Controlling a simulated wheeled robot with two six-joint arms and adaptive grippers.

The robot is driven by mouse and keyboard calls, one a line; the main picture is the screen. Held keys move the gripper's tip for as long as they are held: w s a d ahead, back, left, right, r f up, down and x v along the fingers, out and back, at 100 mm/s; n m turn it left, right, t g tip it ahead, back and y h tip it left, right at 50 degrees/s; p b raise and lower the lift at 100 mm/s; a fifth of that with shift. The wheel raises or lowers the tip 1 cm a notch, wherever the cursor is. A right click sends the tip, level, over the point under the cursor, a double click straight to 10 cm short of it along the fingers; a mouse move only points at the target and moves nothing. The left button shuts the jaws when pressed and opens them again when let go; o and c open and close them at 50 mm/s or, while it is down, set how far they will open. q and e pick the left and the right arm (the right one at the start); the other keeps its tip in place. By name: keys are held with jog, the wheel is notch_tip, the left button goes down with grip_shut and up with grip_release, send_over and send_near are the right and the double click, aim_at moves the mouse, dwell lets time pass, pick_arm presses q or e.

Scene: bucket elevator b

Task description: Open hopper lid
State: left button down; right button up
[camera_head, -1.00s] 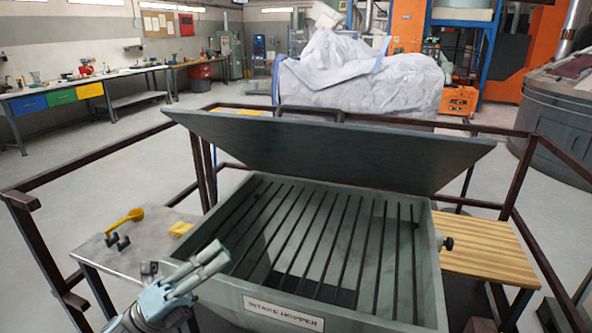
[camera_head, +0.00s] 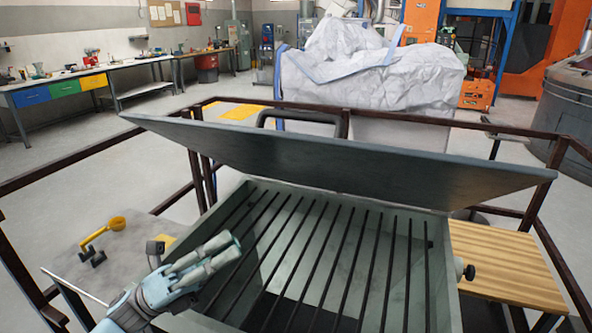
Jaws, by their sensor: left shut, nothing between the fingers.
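The hopper lid (camera_head: 330,165) is a wide grey-green panel, raised and tilted back at the far side of the intake hopper (camera_head: 232,208). The hopper stands open, and its grate of dark bars (camera_head: 322,245) shows inside. My left gripper (camera_head: 236,242) is shut and empty over the hopper's left front rim, apart from the lid. My right gripper is not in view.
A metal side table (camera_head: 80,262) on the left holds a yellow scoop (camera_head: 108,229). A wooden board (camera_head: 500,262) lies right of the hopper, beside a dark knob (camera_head: 470,272). Brown rails (camera_head: 440,122) surround the hopper. A white bulk bag (camera_head: 370,80) stands behind.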

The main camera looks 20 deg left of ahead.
pick_arm(q)
jog(key=w+a+r+p+x, duration=0.1)
jog(key=p+x, duration=0.4)
jog(key=x, duration=0.8)
jog(key=shift+a+r, duration=0.45)
jog(key=shift+a, duration=0.05)
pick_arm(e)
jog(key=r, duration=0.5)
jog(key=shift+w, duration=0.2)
